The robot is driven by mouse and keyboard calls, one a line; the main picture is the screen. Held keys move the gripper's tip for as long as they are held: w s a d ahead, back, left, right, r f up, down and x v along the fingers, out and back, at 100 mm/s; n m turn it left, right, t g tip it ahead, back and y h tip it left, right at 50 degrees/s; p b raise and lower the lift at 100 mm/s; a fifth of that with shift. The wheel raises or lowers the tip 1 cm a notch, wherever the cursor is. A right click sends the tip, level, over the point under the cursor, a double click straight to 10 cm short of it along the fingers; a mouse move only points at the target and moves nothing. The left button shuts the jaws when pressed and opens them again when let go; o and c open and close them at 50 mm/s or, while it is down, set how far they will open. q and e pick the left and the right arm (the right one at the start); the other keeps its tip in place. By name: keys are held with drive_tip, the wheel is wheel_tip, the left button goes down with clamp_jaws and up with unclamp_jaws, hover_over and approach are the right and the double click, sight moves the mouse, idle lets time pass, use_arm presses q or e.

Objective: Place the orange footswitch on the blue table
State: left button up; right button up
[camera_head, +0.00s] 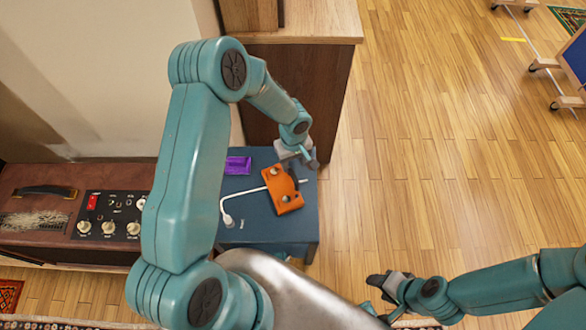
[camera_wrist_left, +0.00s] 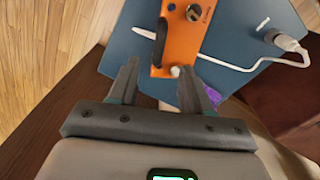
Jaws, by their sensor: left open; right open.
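The orange footswitch (camera_head: 283,196) lies on the blue table (camera_head: 300,232), with a white cable running from it. It also shows in the left wrist view (camera_wrist_left: 178,40), where its near end lies between the spread fingers of my left gripper (camera_wrist_left: 160,75). In the head view my left gripper (camera_head: 304,160) is at the far edge of the table, close to the footswitch; its fingers are open. Whether a finger touches the footswitch I cannot tell. My right gripper (camera_head: 378,290) is open and empty, over the floor at the lower right, away from the table.
A purple box (camera_head: 238,165) lies on the table left of the footswitch, and a white cable plug (camera_head: 229,220) near its front. A wooden cabinet (camera_head: 300,85) stands behind the table. An amplifier (camera_head: 110,215) stands to the left.

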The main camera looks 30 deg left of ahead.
use_arm(q)
drive_tip(key=s+d+f+m+h, duration=0.15)
drive_tip(key=s+d+m, duration=0.25)
drive_tip(key=s+d, duration=0.4)
drive_tip(key=s+d+m+h, duration=0.3)
drive_tip(key=s+d+m, duration=0.2)
drive_tip(key=s, duration=0.6)
wheel_tip(320, 180, up, 8)
drive_tip(key=p, duration=0.8)
drive_tip(key=shift+w+d, duration=0.15)
drive_tip(key=shift+w, duration=0.2)
drive_tip(key=shift+y, duration=0.25)
